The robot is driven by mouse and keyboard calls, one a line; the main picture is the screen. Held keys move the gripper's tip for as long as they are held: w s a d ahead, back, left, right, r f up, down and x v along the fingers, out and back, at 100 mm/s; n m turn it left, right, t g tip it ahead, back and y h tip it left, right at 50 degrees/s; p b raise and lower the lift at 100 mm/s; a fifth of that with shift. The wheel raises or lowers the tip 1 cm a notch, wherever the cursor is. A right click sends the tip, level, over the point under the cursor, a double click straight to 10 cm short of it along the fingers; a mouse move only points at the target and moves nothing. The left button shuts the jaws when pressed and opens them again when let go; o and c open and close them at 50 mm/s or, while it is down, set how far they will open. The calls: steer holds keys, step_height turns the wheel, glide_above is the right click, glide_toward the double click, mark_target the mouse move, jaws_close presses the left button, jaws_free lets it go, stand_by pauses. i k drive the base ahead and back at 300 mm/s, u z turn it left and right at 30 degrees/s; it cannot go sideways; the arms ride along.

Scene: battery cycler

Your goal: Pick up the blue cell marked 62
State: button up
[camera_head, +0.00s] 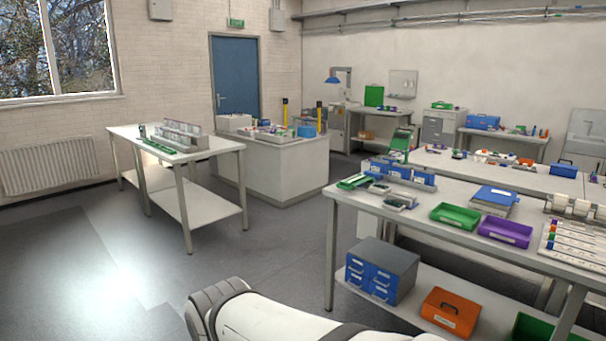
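I cannot pick out the blue cell marked 62; no marking that small is readable from here. A row of blue and grey units (402,172) stands at the back of the near right workbench (350,197). Small devices (400,203) and a green board (354,181) lie in front of it. White and dark links of my arm (270,320) cross the bottom of the view. My gripper's fingers are not in view.
A green tray (455,215), a purple tray (505,232) and a blue-topped box (495,197) sit on the near right bench. A blue drawer cabinet (372,279) and an orange case (450,311) stand on its lower shelf. Another bench (225,146) stands left. Floor (120,260) at left is clear.

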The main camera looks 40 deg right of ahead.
mark_target(419, 177)
steer(key=z, duration=0.2)
steer(key=k, duration=0.8)
steer(key=z, duration=1.3)
steer(key=i, duration=1.85)
steer(key=z, duration=0.25)
